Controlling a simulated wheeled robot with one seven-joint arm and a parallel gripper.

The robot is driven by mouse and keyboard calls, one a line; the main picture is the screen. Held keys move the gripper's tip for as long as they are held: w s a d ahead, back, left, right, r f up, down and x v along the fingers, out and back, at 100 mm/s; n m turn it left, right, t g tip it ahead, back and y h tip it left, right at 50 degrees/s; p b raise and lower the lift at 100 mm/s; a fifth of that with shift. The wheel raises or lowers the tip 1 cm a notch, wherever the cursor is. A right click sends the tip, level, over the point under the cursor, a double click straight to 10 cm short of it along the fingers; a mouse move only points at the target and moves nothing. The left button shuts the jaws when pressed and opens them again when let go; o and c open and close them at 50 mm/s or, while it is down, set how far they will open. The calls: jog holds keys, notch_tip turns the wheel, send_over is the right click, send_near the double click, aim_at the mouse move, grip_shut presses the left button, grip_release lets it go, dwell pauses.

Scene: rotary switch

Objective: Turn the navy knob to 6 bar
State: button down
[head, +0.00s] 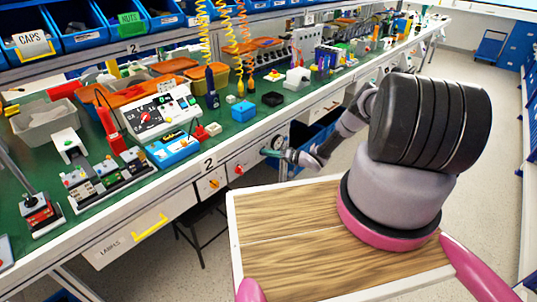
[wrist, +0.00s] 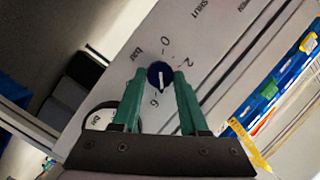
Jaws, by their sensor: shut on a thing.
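The navy knob (wrist: 160,74) sits on a pale panel (wrist: 125,42) in the wrist view. My gripper (wrist: 161,80) has its two green fingers on either side of the knob, shut on it. The white pointer line on the knob runs down in the picture, close to the printed 6; the exact alignment is hard to tell. The 0 is above the knob, the 2 to its upper right, and "bar" to its upper left. The 4 is not visible. In the head view my gripper (head: 287,155) is at the bench front, and the knob cannot be made out.
A round gauge (wrist: 98,121) is partly hidden behind the left finger; it also shows in the head view (head: 278,142). A red knob (head: 239,169) and an orange knob (head: 214,184) are on the bench front to the left. The bench top (head: 232,130) is crowded.

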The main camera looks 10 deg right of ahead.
jog(key=shift+f+m+y, duration=0.1)
jog(key=shift+m+y, duration=0.3)
jog(key=shift+m, duration=0.7)
jog(key=shift+c, duration=2.2)
grip_release()
jog(key=f+v, duration=0.1)
jog(key=v, duration=0.9)
jog(key=shift+s+d+r, duration=0.25)
jog(key=shift+d+r, duration=0.1)
